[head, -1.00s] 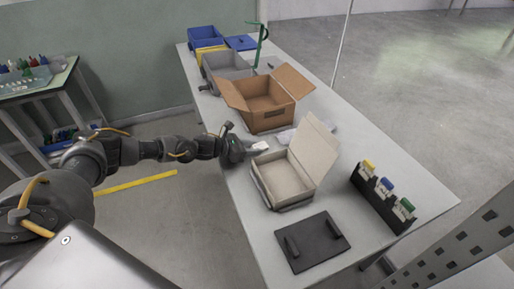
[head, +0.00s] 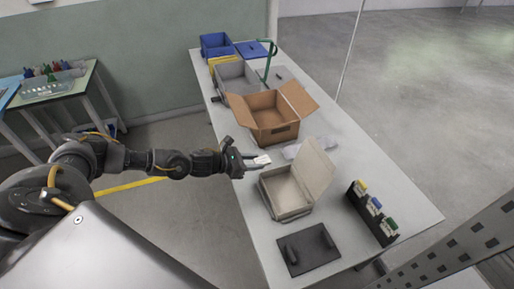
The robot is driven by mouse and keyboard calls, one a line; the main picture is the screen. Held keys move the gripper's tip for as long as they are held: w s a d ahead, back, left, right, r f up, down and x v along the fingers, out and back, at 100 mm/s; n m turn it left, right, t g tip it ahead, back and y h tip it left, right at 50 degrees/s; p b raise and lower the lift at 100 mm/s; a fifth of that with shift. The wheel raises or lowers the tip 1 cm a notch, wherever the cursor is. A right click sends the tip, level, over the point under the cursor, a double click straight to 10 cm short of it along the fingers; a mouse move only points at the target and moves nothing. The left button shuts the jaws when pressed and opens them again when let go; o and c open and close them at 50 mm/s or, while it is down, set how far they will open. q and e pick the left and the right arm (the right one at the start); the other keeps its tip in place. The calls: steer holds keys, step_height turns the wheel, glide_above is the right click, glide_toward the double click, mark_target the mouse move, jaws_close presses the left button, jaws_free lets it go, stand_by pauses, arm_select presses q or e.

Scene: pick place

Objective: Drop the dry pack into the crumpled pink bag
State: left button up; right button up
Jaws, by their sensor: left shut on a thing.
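My left gripper (head: 261,163) is shut on a small white pack (head: 263,159), which I take to be the dry pack. A pale, crumpled bag-like thing (head: 292,151) lies on the table between the cardboard box and the pale box. It looks whitish rather than clearly pink, and the pale box's lid hides part of it. My right gripper is not in view.
The open pale box (head: 264,197) and open cardboard box (head: 270,133) stand close to the gripper. A black tray (head: 309,262) lies in front, and a black rack (head: 368,219) with coloured-top items is at right. Grey (head: 237,92) and blue (head: 216,46) bins stand farther back.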

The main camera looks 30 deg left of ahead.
arm_select(q)
steer(key=s, duration=0.1)
steer(key=s+r+p, duration=0.1)
steer(key=s+d, duration=0.1)
steer(key=shift+s+r+p, duration=0.3)
steer(key=shift+s, duration=0.05)
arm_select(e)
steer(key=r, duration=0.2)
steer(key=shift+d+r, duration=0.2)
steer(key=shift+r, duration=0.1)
